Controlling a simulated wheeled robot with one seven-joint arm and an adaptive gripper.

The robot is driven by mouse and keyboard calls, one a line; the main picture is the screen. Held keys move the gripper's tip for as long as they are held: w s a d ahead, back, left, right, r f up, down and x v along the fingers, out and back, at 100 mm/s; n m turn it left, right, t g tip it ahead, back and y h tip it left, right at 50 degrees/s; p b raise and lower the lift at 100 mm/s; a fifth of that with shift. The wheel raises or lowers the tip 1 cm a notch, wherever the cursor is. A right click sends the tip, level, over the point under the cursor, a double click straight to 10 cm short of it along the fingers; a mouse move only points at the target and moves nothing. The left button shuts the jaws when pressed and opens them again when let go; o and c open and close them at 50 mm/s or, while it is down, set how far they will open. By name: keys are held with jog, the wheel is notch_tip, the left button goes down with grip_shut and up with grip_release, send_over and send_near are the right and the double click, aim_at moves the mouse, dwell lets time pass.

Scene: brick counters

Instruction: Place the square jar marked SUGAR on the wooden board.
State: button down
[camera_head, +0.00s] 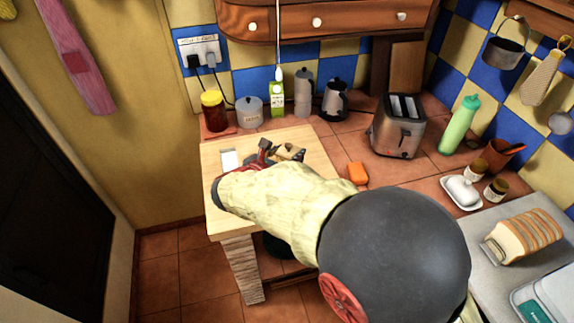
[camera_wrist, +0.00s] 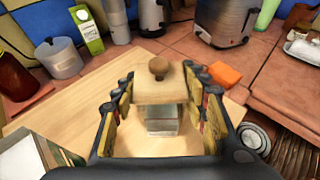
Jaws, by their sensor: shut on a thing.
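A square jar with clear sides (camera_wrist: 162,122) and a wooden lid with a round knob (camera_wrist: 159,68) is between the fingers of my gripper (camera_wrist: 163,108). The fingers are shut on it from left and right. Its marking does not show. In the head view the lid (camera_head: 290,152) shows beside my gripper (camera_head: 277,155), and my arm hides most of the rest. The jar is upright over the pale wooden board (camera_wrist: 92,92), which also shows in the head view (camera_head: 310,142). I cannot tell whether its base touches the board.
A white-topped box (camera_wrist: 22,160) stands at the board's left. An orange block (camera_head: 358,173) lies right of the board. A toaster (camera_head: 398,128) stands beyond.

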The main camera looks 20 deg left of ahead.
jog(key=shift+w+a+f, duration=0.25)
jog(key=shift+w+f, duration=0.25)
jog(key=shift+f, duration=0.15)
jog(key=shift+w+a+f+b, duration=0.15)
jog(key=shift+f+b, duration=0.35)
jog(key=shift+f, duration=0.4)
jog(key=shift+w+d+f+b, duration=0.1)
jog(key=shift+f+b, duration=0.35)
jog(key=shift+f, duration=0.4)
jog(key=shift+f, duration=0.2)
jog(key=c, duration=1)
grip_release()
jog(key=shift+r, duration=0.1)
